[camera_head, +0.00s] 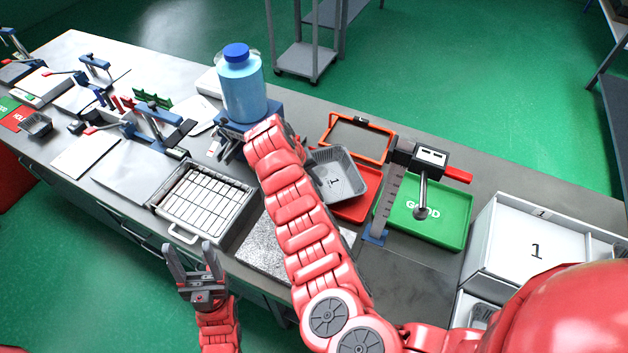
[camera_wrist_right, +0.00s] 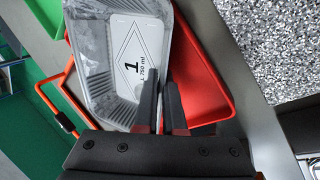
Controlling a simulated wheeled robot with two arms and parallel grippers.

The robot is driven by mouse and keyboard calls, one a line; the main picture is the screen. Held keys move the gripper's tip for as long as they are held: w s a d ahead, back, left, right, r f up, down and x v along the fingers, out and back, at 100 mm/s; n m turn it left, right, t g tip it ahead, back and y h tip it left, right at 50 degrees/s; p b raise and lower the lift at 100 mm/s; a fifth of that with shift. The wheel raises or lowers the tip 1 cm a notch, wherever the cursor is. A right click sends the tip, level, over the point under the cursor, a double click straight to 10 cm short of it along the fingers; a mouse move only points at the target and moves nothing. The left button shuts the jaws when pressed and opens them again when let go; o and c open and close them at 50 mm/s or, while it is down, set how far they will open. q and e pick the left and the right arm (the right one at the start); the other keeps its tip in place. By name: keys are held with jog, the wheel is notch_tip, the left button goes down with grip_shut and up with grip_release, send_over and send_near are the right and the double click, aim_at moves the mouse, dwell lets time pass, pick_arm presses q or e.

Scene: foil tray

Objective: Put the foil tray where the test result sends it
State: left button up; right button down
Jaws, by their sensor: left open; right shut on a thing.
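The grey foil tray (camera_head: 340,181), with a white label reading 1, shows beside my right arm in the head view. It fills the upper middle of the right wrist view (camera_wrist_right: 95,75). My right gripper (camera_wrist_right: 161,92) is shut on the foil tray's rim; the arm hides it in the head view. The foil tray overlaps the red tray (camera_head: 358,208), also in the wrist view (camera_wrist_right: 205,80); whether they touch I cannot tell. The green tray (camera_head: 452,222) marked GOOD lies to the right and looks empty. My left gripper (camera_head: 194,268) is open and empty at the counter's front edge.
An orange frame (camera_head: 340,151) stands behind the red tray. A white box (camera_head: 530,245) marked 1 is at the right. A wire-grid pan (camera_head: 205,206) and a blue jar (camera_head: 243,97) are left of my right arm.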

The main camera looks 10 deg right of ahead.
jog(key=shift+s+f, duration=0.1)
jog(key=shift+f, duration=0.45)
jog(key=shift+f, duration=0.1)
jog(key=shift+f, duration=0.15)
jog(key=c, duration=1)
grip_release()
